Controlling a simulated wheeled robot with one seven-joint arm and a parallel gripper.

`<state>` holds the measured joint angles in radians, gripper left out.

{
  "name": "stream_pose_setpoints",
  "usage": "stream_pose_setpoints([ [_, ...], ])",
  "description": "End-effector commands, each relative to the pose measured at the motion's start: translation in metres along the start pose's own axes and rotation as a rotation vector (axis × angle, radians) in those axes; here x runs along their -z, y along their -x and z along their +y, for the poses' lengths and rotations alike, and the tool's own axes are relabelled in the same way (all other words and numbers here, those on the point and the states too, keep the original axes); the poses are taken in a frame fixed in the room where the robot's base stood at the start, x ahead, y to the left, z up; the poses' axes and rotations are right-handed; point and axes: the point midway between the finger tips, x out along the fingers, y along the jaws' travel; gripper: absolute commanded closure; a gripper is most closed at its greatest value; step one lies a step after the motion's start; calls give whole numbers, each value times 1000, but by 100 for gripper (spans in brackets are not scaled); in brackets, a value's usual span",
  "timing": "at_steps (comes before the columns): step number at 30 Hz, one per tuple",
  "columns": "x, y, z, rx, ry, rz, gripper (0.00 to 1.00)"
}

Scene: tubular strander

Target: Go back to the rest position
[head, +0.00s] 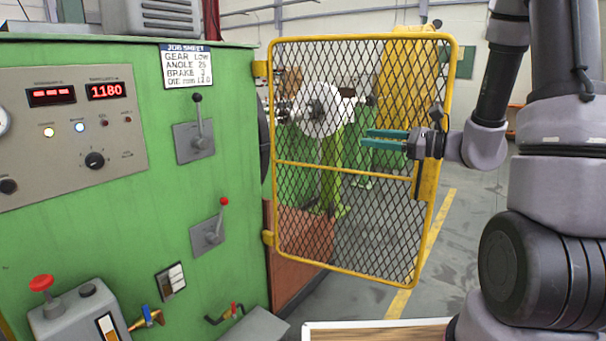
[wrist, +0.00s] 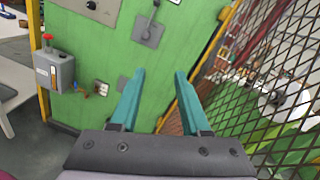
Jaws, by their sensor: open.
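My gripper (head: 384,139) has teal fingers and is open and empty. In the head view it is in front of the upper right part of the yellow mesh gate (head: 300,163), pointing left. In the wrist view my gripper (wrist: 158,88) points toward the green cabinet (wrist: 100,75), its two fingers apart with nothing between them. The mesh gate (wrist: 228,85) runs along the right of the wrist view, beside the right finger. I cannot tell how far the fingers are from the mesh.
The green control cabinet (head: 110,225) fills the left, with two levers, the upper (head: 199,128) and the lower red-knobbed one (head: 212,232). A grey box with a red button (head: 75,315) is at lower left. Machinery (head: 322,110) shows through the mesh. Open floor (head: 465,240) lies right of the gate.

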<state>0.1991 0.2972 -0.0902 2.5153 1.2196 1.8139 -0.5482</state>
Motion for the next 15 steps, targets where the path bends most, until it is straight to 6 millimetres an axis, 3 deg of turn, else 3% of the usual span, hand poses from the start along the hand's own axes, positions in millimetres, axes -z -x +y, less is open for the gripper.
stream_pose_setpoints([
  [1, -21, -3, 20, -99, 75, 14, 54],
  [3, -40, -2, 51, -242, 174, 53, 54],
  [9, -65, 28, 116, -576, 511, 234, 54],
  [12, -68, 51, 132, -698, 707, 356, 54],
  [15, -72, 76, 134, -786, 917, 493, 54],
])
